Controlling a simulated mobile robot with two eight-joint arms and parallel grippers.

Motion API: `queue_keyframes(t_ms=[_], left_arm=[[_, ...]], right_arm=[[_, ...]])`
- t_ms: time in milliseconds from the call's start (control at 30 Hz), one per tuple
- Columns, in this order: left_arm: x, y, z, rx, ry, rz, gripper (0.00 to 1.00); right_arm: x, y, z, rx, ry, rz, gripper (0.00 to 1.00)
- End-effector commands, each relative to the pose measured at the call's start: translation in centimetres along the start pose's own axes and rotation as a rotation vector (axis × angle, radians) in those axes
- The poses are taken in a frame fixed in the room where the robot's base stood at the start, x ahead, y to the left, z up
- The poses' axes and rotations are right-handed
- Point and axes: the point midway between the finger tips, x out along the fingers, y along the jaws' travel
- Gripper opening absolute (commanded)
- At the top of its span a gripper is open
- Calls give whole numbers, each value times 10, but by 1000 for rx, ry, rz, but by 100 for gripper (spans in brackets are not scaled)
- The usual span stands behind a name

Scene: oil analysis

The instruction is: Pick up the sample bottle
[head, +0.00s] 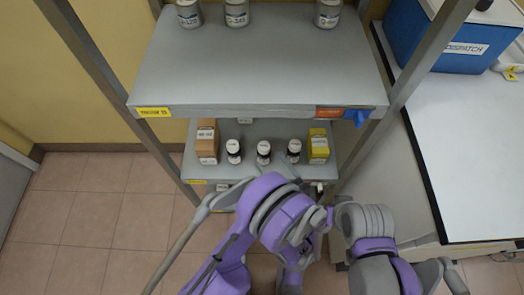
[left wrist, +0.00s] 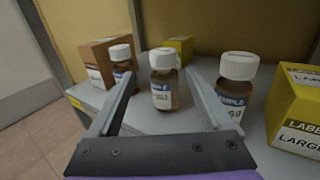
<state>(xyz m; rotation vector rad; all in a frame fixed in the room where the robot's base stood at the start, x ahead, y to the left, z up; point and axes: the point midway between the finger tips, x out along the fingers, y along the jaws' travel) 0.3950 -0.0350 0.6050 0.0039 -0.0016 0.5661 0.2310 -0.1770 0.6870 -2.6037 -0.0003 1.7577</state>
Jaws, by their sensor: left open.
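Several alike brown sample bottles with white caps and white-blue labels stand upright in a row on the lower shelf: a left one (head: 234,151), a middle one (head: 264,152) and a right one (head: 293,150). In the left wrist view my left gripper (left wrist: 160,72) is open and empty. Its fingers appear on either side of the middle bottle (left wrist: 163,90); whether they reach around it I cannot tell. The left finger overlaps the left bottle (left wrist: 121,62), the right finger the right bottle (left wrist: 238,85). In the head view my left arm hides its fingers. My right gripper is not visible.
A brown box (head: 207,140) and a yellow box (head: 318,145) flank the bottles. The upper shelf (head: 255,70) overhangs them and holds grey-lidded jars (head: 236,12). Metal posts (head: 95,65) frame the shelves. A white table (head: 470,150) with a blue bin (head: 430,35) stands right.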

Motion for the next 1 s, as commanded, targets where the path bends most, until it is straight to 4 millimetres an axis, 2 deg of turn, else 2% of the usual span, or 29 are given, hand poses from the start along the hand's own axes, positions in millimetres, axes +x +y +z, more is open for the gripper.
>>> queue_keyframes(t_ms=[133, 400, 700, 1000], left_arm=[[27, 2, 0, 0, 0, 6, 83], [50, 0, 2, -1, 2, 3, 83], [91, -4, 7, -2, 2, 5, 83], [96, -5, 8, -3, 2, 2, 83]], right_arm=[[4, 0, 1, 0, -1, 0, 50], [6, 0, 2, 0, -2, 0, 50], [12, 0, 3, 0, -3, 0, 50], [12, 0, 3, 0, -3, 0, 50]])
